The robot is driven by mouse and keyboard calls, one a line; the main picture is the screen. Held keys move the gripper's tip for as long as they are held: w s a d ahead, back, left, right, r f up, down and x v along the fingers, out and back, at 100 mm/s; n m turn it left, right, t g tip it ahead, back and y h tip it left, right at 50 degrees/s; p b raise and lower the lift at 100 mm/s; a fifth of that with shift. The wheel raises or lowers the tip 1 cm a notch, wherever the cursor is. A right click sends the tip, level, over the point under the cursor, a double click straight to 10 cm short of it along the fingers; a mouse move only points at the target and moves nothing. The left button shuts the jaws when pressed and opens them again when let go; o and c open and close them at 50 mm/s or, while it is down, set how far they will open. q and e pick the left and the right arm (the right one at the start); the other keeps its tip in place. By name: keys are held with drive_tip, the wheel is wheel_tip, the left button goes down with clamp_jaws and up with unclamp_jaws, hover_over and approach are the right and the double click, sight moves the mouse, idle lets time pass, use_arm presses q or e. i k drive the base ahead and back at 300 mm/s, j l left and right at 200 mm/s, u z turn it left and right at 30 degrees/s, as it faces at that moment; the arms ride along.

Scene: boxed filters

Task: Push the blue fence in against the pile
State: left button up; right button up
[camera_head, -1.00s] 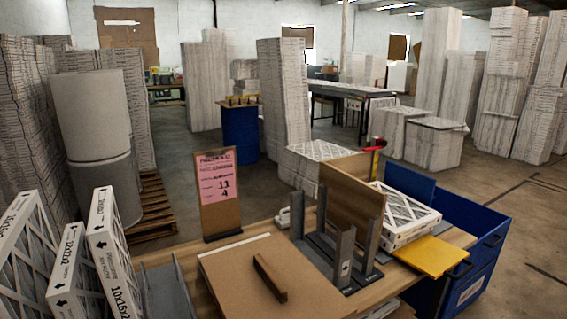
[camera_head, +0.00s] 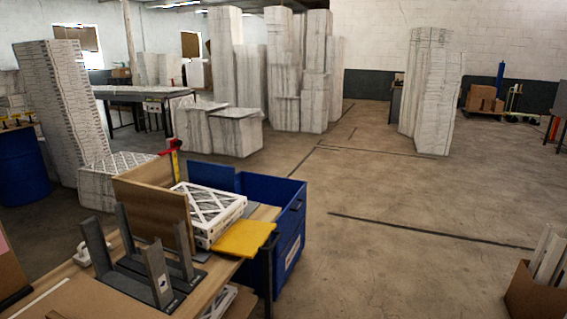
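The blue fence (camera_head: 212,176) is an upright blue panel behind the pile, at the far right end of the workbench. The pile (camera_head: 208,214) is a short stack of white-framed pleated filters lying flat. It sits between a tan wooden board (camera_head: 152,212) on its left and a yellow plate (camera_head: 245,238) at its right front. The pile hides the foot of the fence, so I cannot tell whether the two touch. Neither of my grippers shows in the head view.
A blue bin (camera_head: 287,215) stands right beside the bench end. Grey metal uprights (camera_head: 158,275) stand in front of the wooden board. A red-headed tool (camera_head: 174,152) rises behind it. A cardboard box (camera_head: 532,292) with filters is at lower right. Open floor (camera_head: 400,210) lies between.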

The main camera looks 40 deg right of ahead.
sight(221, 177)
drive_tip(key=z, duration=0.7)
drive_tip(key=i+l+u, duration=0.25)
drive_tip(key=u, duration=0.15)
drive_tip(key=i+l+u, duration=0.2)
drive_tip(key=l+u, duration=0.25)
